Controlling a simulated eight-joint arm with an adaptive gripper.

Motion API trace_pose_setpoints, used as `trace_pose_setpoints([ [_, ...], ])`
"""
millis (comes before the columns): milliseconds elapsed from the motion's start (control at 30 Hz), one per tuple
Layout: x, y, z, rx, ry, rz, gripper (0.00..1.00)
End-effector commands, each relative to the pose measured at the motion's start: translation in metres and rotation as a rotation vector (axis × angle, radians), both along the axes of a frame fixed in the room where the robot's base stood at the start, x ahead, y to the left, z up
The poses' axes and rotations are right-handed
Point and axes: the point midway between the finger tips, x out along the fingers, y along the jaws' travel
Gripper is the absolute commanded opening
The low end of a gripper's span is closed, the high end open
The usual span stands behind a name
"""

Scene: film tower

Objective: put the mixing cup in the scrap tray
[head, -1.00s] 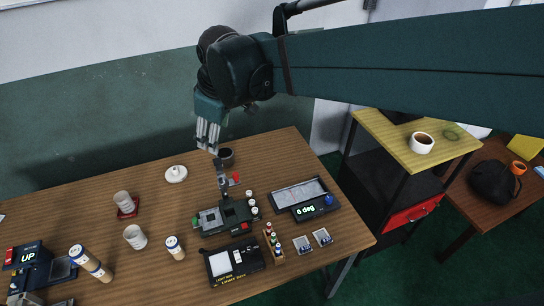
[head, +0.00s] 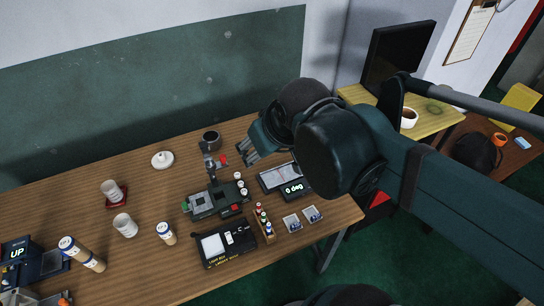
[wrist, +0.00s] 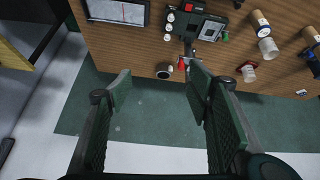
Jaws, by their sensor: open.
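Two pale translucent cups stand at the left of the table in the head view: one cup (head: 124,226) on bare wood, the other (head: 111,190) on a small red base (head: 117,202). A dark mug-like cup (head: 211,139) stands near the back edge and shows in the wrist view (wrist: 163,73). I cannot tell which is the mixing cup. No tray is clearly marked as scrap; a shallow grey tray (head: 275,177) lies by the "0 deg" display. My gripper (head: 246,156) is open and empty, above the table's back right; its spread fingers show in the wrist view (wrist: 158,80).
A grey-green device (head: 208,203) with an upright post stands mid-table. A light box (head: 225,246), a bottle rack (head: 263,224) and two small trays (head: 292,222) are in front. A white round piece (head: 162,159) lies at the back.

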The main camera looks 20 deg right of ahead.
Motion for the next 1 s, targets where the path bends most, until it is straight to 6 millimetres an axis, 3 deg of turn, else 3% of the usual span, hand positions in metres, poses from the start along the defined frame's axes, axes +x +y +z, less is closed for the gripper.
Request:
trace_pose_setpoints([
  [300,-0.027,-0.015,-0.016,0.055,-0.034,-0.115,0.51],
  [1000,-0.028,-0.016,-0.017,0.061,-0.037,-0.125,0.51],
])
